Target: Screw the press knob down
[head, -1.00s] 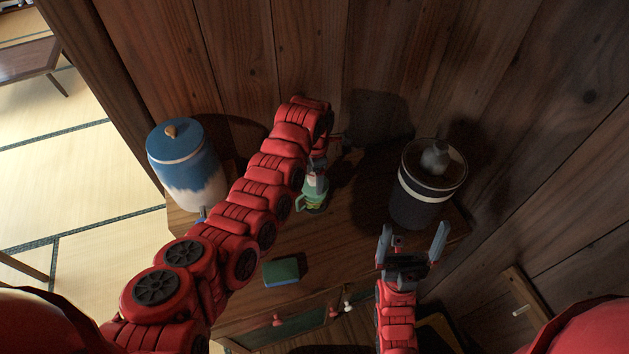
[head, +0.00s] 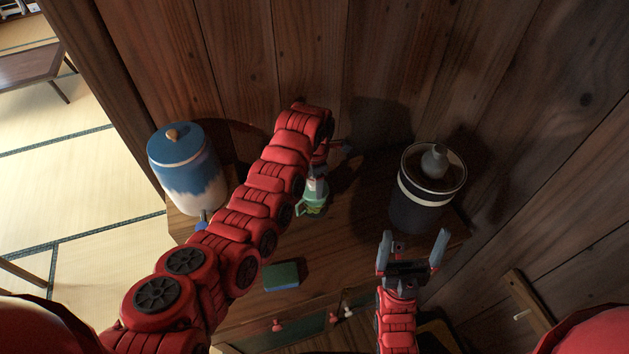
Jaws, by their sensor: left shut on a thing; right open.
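A small green container (head: 312,206) with a side handle stands on the wooden cabinet top near the back middle. The arm and wrist partly hide the grip, so the exact shape of the held top cannot be told. A dark crock (head: 416,196) with a white band stands to the right, with a grey knob-like piece (head: 433,163) upright in its open top. My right gripper (head: 413,247) is open and empty, in front of the crock.
A blue and white lidded jar (head: 185,165) stands at the left end of the cabinet top. A green and blue block (head: 281,277) lies near the front edge. Wooden walls close off the back and right. Tatami floor lies open at left.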

